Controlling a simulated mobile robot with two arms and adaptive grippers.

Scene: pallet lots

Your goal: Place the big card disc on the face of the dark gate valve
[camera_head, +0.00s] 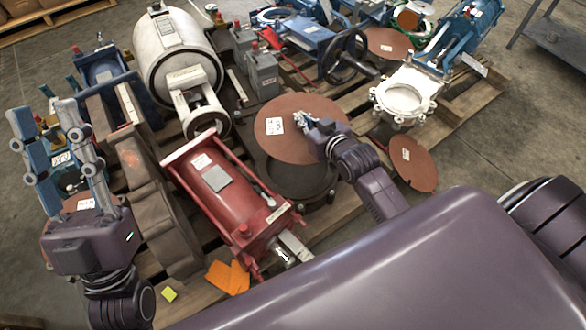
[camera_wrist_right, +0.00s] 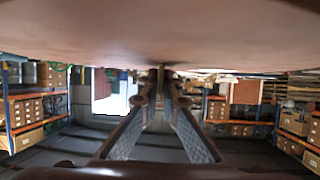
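The big card disc (camera_head: 276,148) is a reddish-brown round sheet with a white label. It lies over or just above the dark gate valve (camera_head: 308,187), whose dark round rim shows below its near edge; I cannot tell if they touch. My right gripper (camera_head: 303,122) is at the right part of the disc, fingertips close together on it. In the right wrist view the disc (camera_wrist_right: 160,35) spans the top, and the fingertips (camera_wrist_right: 161,78) meet at a thin piece at its edge. My left gripper (camera_head: 44,112) is open and empty, fingers up, at the left.
Smaller brown discs lie at the right (camera_head: 412,165) and back (camera_head: 388,42). A red cylinder actuator (camera_head: 225,190) stands left of the dark valve, a white-faced valve (camera_head: 403,93) to its right. A brown valve body (camera_head: 150,190) is beside my left gripper. Bare floor (camera_head: 510,130) is at the right.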

